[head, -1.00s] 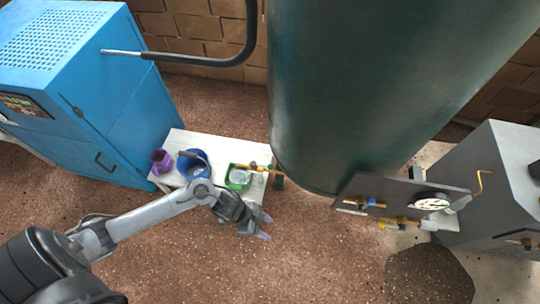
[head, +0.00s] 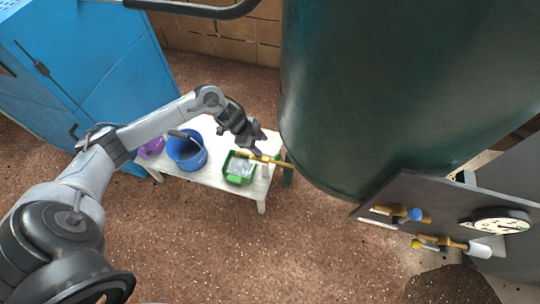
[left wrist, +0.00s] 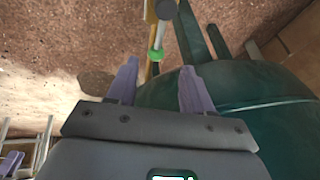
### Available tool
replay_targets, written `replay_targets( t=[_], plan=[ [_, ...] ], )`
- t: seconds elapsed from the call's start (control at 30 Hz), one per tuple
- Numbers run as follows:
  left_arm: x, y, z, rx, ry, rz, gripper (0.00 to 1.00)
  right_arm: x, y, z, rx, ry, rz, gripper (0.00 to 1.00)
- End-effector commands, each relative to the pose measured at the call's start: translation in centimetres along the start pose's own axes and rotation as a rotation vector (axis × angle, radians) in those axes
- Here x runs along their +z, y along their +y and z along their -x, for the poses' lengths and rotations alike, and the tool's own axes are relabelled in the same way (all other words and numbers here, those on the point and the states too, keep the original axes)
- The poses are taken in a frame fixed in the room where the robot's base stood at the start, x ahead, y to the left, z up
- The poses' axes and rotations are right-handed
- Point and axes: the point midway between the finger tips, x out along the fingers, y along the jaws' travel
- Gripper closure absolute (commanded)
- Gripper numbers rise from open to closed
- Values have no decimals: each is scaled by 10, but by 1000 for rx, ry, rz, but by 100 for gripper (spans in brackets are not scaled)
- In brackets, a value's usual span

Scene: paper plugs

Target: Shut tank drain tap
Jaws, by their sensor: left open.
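The large dark green tank (head: 380,100) fills the upper right of the head view; its curved side also shows in the left wrist view (left wrist: 240,100). A brass drain pipe (head: 266,158) sticks out left from the tank's bottom, over the green tray (head: 238,177). My left gripper (head: 256,143) is open at the pipe, seen from above. In the left wrist view, the brass pipe (left wrist: 149,72) and a pale rod with a green part (left wrist: 156,55) lie between and beyond the purple fingers. Contact cannot be told. My right gripper is not in view.
A white bench (head: 215,178) under the pipe carries the tray, a blue bucket (head: 187,152) and a purple container (head: 151,148). A blue cabinet (head: 110,90) stands left. A dark panel with brass valves and a gauge (head: 497,225) is right. The front floor is clear.

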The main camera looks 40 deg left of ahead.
Motion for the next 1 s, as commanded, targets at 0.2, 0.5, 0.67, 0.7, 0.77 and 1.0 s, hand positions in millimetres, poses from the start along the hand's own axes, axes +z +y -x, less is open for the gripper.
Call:
replay_targets(
  t=[0.2,0.5,0.67,0.7,0.77,1.0],
  plan=[
    [1,2,-41,2,1,1,49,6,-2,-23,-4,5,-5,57],
    [0,1,-80,0,2,2,49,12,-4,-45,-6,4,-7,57],
    [0,1,-89,1,1,0,49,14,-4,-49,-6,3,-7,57],
    [0,1,-90,2,1,0,49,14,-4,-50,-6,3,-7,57],
    [0,1,-91,2,1,0,49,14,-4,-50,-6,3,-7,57],
    [0,1,-91,2,0,0,49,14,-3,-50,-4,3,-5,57]
  ],
)
